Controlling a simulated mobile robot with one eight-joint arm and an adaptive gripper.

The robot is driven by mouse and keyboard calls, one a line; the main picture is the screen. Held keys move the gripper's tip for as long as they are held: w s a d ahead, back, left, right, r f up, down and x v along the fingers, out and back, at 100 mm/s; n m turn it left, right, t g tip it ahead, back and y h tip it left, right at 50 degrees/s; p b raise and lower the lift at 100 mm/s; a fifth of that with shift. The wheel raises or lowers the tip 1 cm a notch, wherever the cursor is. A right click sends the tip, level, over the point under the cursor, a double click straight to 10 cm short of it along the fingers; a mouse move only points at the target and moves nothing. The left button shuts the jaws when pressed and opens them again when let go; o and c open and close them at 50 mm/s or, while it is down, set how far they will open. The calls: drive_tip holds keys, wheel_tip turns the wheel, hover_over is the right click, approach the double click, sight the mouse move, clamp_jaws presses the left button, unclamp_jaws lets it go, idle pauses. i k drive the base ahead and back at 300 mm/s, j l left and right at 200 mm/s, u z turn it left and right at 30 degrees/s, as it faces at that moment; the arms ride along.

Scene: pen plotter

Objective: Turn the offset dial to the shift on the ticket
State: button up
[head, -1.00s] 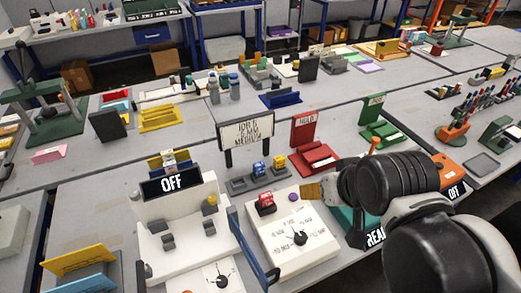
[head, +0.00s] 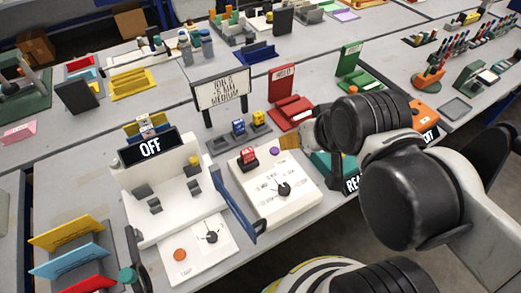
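A white panel (head: 300,207) stands at the table's front edge with a round black dial (head: 284,188) on it. Small markings ring the dial; they are too small to read, and I cannot tell where its pointer stands. A second, smaller black dial (head: 212,237) sits on a white plate beside an orange button (head: 180,254). A sign on black posts (head: 222,89) stands behind and seems to read "JOB 5, -6 MM, MEDIUM"; its digits are not certain.
A white machine (head: 160,195) with an "OFF" display (head: 150,147) stands left of the panel, a blue bar (head: 232,200) between them. A red block (head: 248,156) and purple button (head: 275,151) sit on the panel's back edge. A red holder (head: 291,108) stands behind.

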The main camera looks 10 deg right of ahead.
sight(284, 190)
drive_tip(key=k+j+u, duration=0.1)
drive_tip(key=u, duration=0.4)
drive_tip(key=k+j+u, duration=0.25)
drive_tip(key=u, duration=0.25)
